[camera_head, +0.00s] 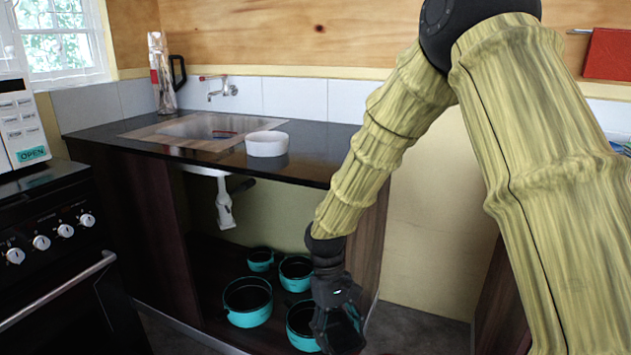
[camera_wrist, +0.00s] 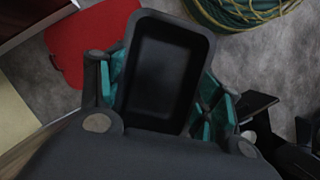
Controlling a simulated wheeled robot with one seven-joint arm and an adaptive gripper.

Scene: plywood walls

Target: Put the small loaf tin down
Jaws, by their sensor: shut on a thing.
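The small loaf tin (camera_wrist: 160,75) is a dark, rectangular, open-topped tin, seen from above in the wrist view. It looks empty. My gripper (camera_wrist: 162,90) is shut on it, with a teal-padded finger at each side. The tin is over a grey floor; its height above the floor is unclear. In the head view my gripper (camera_head: 338,325) hangs low at the right front of the open cupboard under the sink. The tin cannot be made out clearly there against the dark fingers.
Several teal pots (camera_head: 248,302) stand on the cupboard's bottom shelf, close left of my gripper. A white bowl (camera_head: 267,143) sits on the black counter (camera_head: 310,165) beside the sink. A red flat thing (camera_wrist: 90,42) and a green coil (camera_wrist: 240,12) lie on the floor.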

